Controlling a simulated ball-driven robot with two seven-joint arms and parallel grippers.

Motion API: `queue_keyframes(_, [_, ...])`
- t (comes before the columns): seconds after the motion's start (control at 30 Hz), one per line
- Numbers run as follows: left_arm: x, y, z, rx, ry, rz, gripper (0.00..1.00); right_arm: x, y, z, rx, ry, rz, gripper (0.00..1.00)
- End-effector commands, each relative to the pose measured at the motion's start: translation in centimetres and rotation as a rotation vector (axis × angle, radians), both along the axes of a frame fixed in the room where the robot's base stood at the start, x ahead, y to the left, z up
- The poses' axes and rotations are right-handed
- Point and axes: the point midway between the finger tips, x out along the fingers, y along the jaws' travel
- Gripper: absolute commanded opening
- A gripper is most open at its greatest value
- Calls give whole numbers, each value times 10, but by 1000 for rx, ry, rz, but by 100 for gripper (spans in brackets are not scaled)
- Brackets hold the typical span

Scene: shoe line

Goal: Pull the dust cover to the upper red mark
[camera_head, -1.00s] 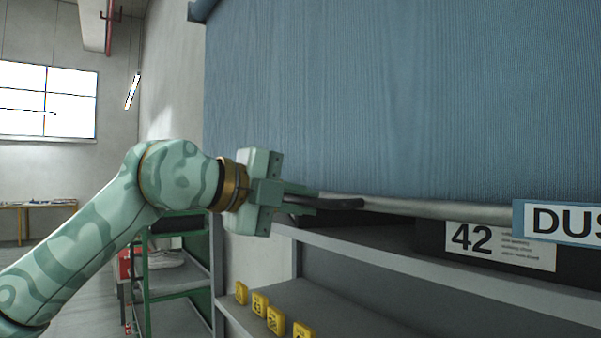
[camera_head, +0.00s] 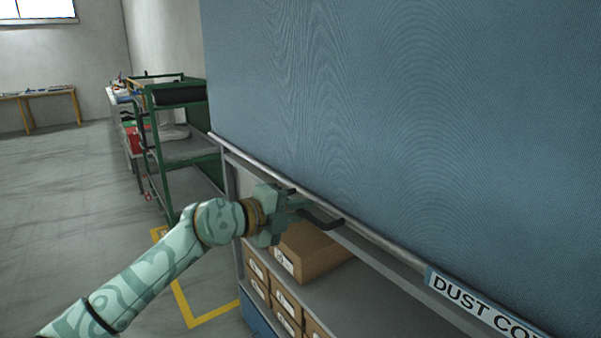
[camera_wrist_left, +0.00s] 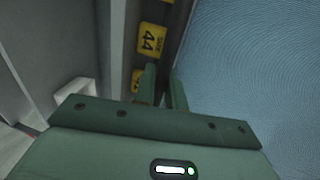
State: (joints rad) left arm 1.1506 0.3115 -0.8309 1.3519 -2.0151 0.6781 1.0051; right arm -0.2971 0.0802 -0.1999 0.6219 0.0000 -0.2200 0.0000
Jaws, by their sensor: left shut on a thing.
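The dust cover (camera_head: 400,120) is a large blue sheet hanging over the front of a rack. A grey bar (camera_head: 375,238) runs along its lower edge, with a label reading "DUST CO..." (camera_head: 480,305) at the right. My left gripper (camera_head: 308,211) is at the left part of this bar, shut on a dark handle (camera_head: 330,223). In the left wrist view the fingers (camera_wrist_left: 164,88) point along the cover's edge, close to the blue sheet (camera_wrist_left: 250,70); their grip is partly hidden. No red mark shows. My right gripper is not in view.
Below the bar, brown boxes (camera_head: 310,250) stand on and under a grey shelf (camera_head: 375,300). A green trolley (camera_head: 175,150) stands left of the rack. Yellow floor tape (camera_head: 185,305) lies by its foot. A yellow "44" tag (camera_wrist_left: 151,40) is near the fingers. Open floor lies left.

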Motion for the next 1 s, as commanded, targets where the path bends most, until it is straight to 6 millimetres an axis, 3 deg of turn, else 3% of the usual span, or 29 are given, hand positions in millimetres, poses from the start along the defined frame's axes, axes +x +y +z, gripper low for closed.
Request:
queue_keyframes(0.1, [-1, -1, -21, -1, 8, -3, 0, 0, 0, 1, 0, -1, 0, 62])
queue_keyframes(0.23, [-1, -1, -33, 0, 7, -3, 0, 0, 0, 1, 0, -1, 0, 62])
queue_keyframes(0.7, [-1, -1, -40, 0, 5, -2, 0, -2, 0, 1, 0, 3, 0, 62])
queue_keyframes(0.73, [-1, -1, -40, 0, 5, -2, 15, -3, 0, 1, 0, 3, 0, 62])
queue_keyframes(0.8, [-1, -1, -39, 1, 4, -3, 30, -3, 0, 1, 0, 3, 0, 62])
queue_keyframes(1.0, [0, 0, -39, 0, 2, -2, 30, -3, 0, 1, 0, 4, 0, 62])
